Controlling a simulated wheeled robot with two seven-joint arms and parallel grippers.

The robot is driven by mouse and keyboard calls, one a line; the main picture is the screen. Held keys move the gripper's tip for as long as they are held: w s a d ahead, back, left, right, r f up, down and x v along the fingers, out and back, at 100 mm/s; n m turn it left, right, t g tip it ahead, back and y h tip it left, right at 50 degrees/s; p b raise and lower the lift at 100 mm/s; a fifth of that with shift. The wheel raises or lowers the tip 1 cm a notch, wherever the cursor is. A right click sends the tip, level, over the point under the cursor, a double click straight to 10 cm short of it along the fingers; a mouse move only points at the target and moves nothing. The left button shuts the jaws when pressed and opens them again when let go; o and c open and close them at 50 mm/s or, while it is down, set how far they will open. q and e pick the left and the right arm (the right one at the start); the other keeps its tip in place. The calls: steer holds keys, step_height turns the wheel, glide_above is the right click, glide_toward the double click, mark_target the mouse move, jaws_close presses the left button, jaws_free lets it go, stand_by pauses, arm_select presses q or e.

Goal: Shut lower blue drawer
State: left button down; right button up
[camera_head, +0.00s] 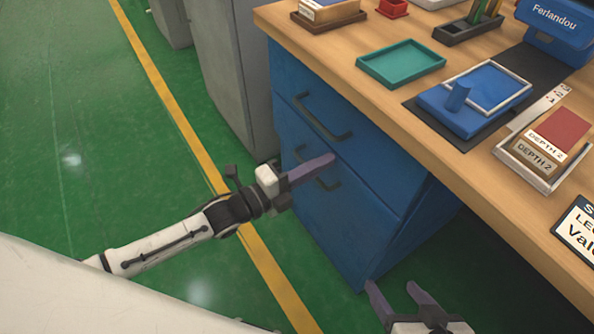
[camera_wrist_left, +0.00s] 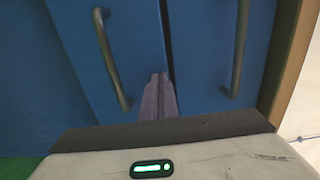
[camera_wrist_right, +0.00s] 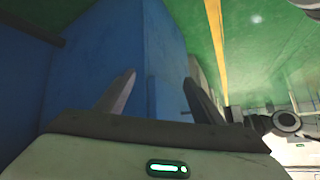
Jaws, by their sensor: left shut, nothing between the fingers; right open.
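The blue drawer unit (camera_head: 375,175) stands under the wooden worktop in the head view. Its lower drawer (camera_head: 345,235) looks flush or nearly flush with the front; a small gap cannot be ruled out. The lower drawer's dark handle (camera_head: 327,183) is partly hidden behind my left gripper (camera_head: 332,159). That gripper is shut and empty, its fingers pointing at the drawer front near the seam. In the left wrist view the fingertips (camera_wrist_left: 158,78) lie between the lower handle (camera_wrist_left: 112,58) and upper handle (camera_wrist_left: 240,50); contact is unclear. My right gripper (camera_head: 393,288) is open and empty near the unit's lower corner.
The upper drawer, with its handle (camera_head: 318,120), appears closed. The worktop (camera_head: 330,45) overhangs, holding a green tray (camera_head: 401,63), a blue fixture (camera_head: 465,108) and a card box (camera_head: 540,155). A grey cabinet (camera_head: 232,70) stands beyond. Green floor (camera_head: 110,150) is clear at left.

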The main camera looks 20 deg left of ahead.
arm_select(q)
steer(key=shift+d+r, duration=0.1)
steer(key=shift+r, duration=0.05)
steer(key=p+v, duration=0.3)
steer(key=v, duration=1.1)
arm_select(e)
steer(key=shift+s+d+r+m+t, duration=0.3)
steer(key=shift+s+d+r+t, duration=0.2)
steer(key=shift+s+d+r, duration=0.45)
steer(key=shift+s+a, duration=0.1)
steer(key=shift+a, duration=0.1)
